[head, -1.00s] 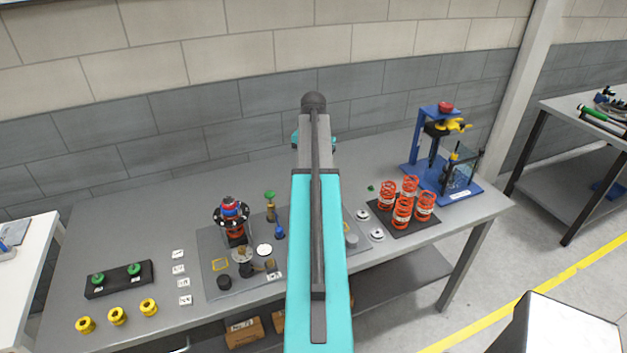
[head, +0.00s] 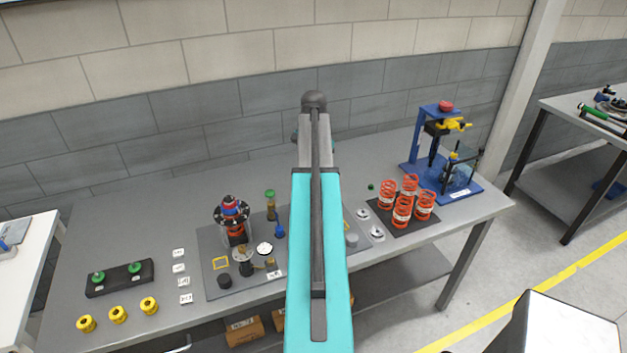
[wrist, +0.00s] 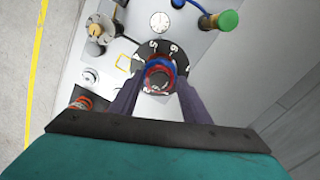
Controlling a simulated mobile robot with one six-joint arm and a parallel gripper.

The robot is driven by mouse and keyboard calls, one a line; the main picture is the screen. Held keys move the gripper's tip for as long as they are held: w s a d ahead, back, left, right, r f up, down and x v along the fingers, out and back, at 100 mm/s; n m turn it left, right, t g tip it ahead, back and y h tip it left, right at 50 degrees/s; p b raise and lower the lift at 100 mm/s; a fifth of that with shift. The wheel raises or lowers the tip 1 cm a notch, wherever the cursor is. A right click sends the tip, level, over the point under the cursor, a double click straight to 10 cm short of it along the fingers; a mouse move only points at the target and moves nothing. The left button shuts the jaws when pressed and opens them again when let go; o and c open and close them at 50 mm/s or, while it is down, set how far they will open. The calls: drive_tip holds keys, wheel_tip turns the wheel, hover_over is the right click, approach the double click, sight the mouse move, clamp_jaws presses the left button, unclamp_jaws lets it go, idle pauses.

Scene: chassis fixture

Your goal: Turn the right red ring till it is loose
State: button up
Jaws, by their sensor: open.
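In the wrist view, a red ring (wrist: 161,63) with blue beside it sits over a black dial with white numbers (wrist: 176,58). The fingers of my gripper (wrist: 160,84) stand apart, one on each side of the ring. I cannot tell whether they touch it. In the head view my arm hides this ring and my fingers. Another red and blue top (head: 231,207) on a black numbered dial shows left of my arm; it is upright and apart from my gripper.
A green-topped post (head: 270,205) and a white gauge (head: 264,249) stand left of my arm. Orange springs (head: 402,211) on a dark mat and a blue press (head: 438,150) stand to the right. Yellow parts (head: 118,314) lie at the front left. The wall is behind the table.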

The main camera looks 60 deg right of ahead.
drive_tip(key=shift+m, duration=1.8)
